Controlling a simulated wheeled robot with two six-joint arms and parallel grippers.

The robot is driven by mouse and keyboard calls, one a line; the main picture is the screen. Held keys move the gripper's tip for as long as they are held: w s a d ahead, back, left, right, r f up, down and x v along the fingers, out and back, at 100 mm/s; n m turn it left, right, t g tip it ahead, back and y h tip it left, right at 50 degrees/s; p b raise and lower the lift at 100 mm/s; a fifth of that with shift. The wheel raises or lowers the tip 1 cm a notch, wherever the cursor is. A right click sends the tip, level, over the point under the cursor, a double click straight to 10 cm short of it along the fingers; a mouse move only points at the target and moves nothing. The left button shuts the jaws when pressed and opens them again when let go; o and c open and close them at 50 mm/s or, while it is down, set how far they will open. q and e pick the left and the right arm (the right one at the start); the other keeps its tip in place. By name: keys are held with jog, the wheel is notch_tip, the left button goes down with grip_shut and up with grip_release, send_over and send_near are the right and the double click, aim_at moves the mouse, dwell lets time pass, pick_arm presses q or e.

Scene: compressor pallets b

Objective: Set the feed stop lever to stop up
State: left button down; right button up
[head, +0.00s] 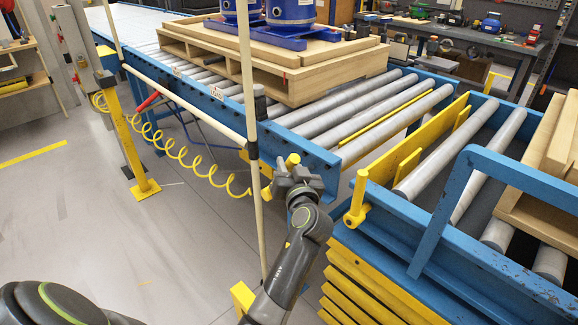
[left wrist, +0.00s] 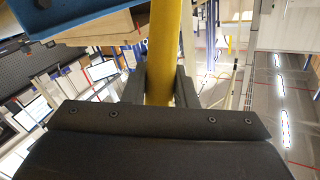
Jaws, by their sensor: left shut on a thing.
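A yellow lever (head: 293,160) stands at the corner of the blue roller conveyor's near end. My left gripper (head: 297,180) is shut on it, and only its top shows above the jaws in the head view. In the left wrist view the lever is a yellow bar (left wrist: 163,45) between the two dark fingers (left wrist: 162,88). Its lower part and pivot are hidden by the gripper. A second yellow lever (head: 357,197) stands upright on the blue lift frame to the right, apart from my gripper. My right gripper is not in view.
The conveyor (head: 215,100) carries a wooden pallet (head: 295,85) with blue machines. A pale upright pole (head: 250,110) stands just left of my gripper. A coiled yellow hose (head: 180,155) hangs along the conveyor side. The blue lift frame (head: 440,215) is close on the right.

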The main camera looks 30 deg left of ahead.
pick_arm(q)
jog(key=shift+r, duration=0.15)
jog(key=p, duration=0.1)
jog(key=a+r+p, duration=0.1)
jog(key=shift+w+g+h+p, duration=0.2)
jog(key=shift+g+h+p, duration=0.1)
jog(key=w+a+n+g+h+p, duration=0.2)
jog(key=a+h+p, duration=0.2)
jog(key=a+p, duration=0.3)
jog(key=w+a+f+n+g+h+p, duration=0.1)
jog(key=w+a+n+g+h+p, duration=0.1)
jog(key=a+p, duration=0.5)
jog(key=shift+w+a+g+h+p, duration=0.15)
jog(key=shift+w+g+h+p, duration=0.45)
jog(key=shift+h+p, duration=0.7)
jog(key=shift+s+f, duration=0.1)
jog(key=shift+s, duration=0.05)
jog(key=c, duration=1.6)
grip_release()
jog(key=o, duration=0.4)
jog(key=shift+f, duration=0.15)
jog(key=shift+o, duration=0.2)
